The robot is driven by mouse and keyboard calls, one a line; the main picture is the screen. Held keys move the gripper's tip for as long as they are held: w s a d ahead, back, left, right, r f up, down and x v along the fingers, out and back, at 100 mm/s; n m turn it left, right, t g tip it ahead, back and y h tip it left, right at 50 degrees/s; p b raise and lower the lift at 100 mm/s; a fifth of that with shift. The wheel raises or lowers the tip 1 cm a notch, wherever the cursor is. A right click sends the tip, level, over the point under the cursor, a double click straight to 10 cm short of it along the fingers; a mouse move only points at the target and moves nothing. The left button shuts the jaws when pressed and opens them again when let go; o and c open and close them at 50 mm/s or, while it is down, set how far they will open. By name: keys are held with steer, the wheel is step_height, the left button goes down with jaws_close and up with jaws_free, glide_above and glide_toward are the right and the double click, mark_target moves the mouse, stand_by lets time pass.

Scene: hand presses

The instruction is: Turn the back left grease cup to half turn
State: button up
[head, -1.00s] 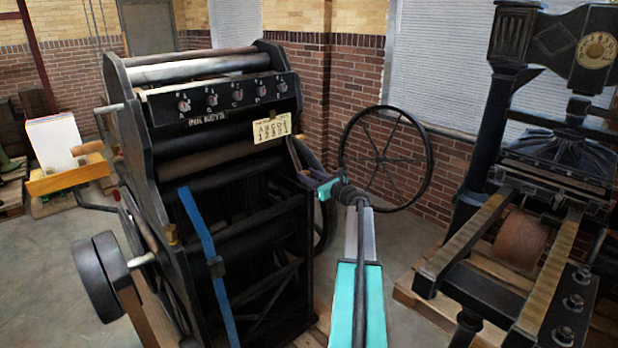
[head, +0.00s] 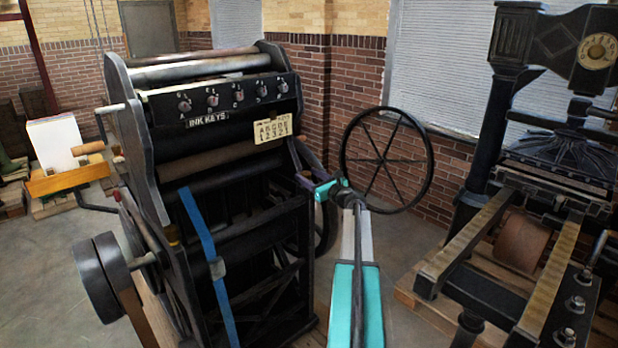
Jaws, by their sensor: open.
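My gripper (head: 311,183), with teal and purple parts, is open at the right side of the black press with the ink keys (head: 160,140). It holds nothing that I can see, and I cannot tell whether it touches the press frame. Several small round metal fittings (head: 575,305) stand in a row on a dark plate at the lower right, far from my gripper. I cannot tell which fitting is the back left grease cup, and no turn mark is readable.
A large spoked wheel (head: 387,160) stands just behind my gripper. A second press with rails (head: 470,240) fills the right. A blue strap-like bar (head: 205,250) crosses the first press. Bare floor (head: 405,240) lies between the presses.

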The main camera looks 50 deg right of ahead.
steer(key=shift+s, duration=0.1)
steer(key=s+a+b, duration=0.2)
steer(key=s, duration=1.1)
steer(key=shift+s+b, duration=0.25)
steer(key=shift+b, duration=0.1)
steer(key=shift+d+f+n+y+b, duration=0.15)
steer(key=shift+d+n+y+b, duration=0.95)
steer(key=shift+b, duration=1.55)
steer(key=shift+d+f+n+y+b, duration=0.1)
steer(key=shift+d+n+y+b, duration=0.5)
steer(key=shift+d+y+b, duration=1.5)
steer(key=shift+w+a+h+b, duration=0.15)
steer(key=shift+a+h+b, duration=0.25)
steer(key=shift+a, duration=0.3)
